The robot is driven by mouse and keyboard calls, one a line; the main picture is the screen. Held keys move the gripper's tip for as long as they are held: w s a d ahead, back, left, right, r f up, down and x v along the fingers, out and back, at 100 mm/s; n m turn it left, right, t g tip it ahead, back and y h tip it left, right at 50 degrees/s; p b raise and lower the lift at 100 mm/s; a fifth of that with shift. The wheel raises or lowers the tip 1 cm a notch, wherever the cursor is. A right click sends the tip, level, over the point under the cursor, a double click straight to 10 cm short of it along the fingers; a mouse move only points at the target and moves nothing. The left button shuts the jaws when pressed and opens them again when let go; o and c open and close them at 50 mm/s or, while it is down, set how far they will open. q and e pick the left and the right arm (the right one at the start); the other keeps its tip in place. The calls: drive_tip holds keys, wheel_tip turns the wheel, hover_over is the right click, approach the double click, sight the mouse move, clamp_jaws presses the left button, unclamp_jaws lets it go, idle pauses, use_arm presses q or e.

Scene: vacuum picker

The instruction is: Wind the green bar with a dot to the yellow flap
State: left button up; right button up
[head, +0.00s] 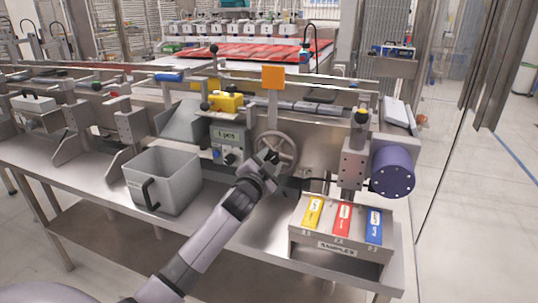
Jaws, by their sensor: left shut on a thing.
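My left gripper (269,158) is shut at the lower part of the grey handwheel (290,146), on what looks like its crank handle; the jaws hide the handle. An orange-yellow square flap (273,77) stands upright on a stem above the wheel, at the conveyor. A small green piece (97,86) shows on the conveyor at the far left; I cannot tell whether it is the green bar, and no dot can be made out. My right gripper is not in view.
A grey bin (162,181) stands left of my arm. A samples stand (340,244) with yellow, red and blue bars is at the front right. A purple motor (392,171) juts out at the right. A control box (230,141) is left of the wheel.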

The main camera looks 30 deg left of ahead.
use_arm(q)
drive_tip(key=m+p, duration=0.1)
drive_tip(key=m, duration=0.3)
drive_tip(key=shift+m+p, duration=0.35)
drive_tip(key=shift+m, duration=0.05)
drive_tip(key=m+p, duration=0.1)
drive_tip(key=m, duration=0.4)
drive_tip(key=m+p, duration=0.1)
drive_tip(key=m, duration=0.4)
drive_tip(key=shift+p, duration=0.4)
drive_tip(key=m+p, duration=0.1)
drive_tip(key=m, duration=0.2)
drive_tip(key=m+p, duration=0.1)
drive_tip(key=m, duration=0.2)
drive_tip(key=shift+a, duration=0.1)
drive_tip(key=m+p, duration=0.1)
drive_tip(key=m, duration=0.2)
drive_tip(key=m+p, duration=0.2)
drive_tip(key=m, duration=0.1)
drive_tip(key=shift+m, duration=0.3)
drive_tip(key=shift+m+p, duration=0.35)
drive_tip(key=shift+m, duration=0.55)
drive_tip(key=m+p, duration=0.2)
drive_tip(key=m, duration=0.2)
drive_tip(key=shift+m+p, duration=0.45)
drive_tip(key=shift+m, duration=0.85)
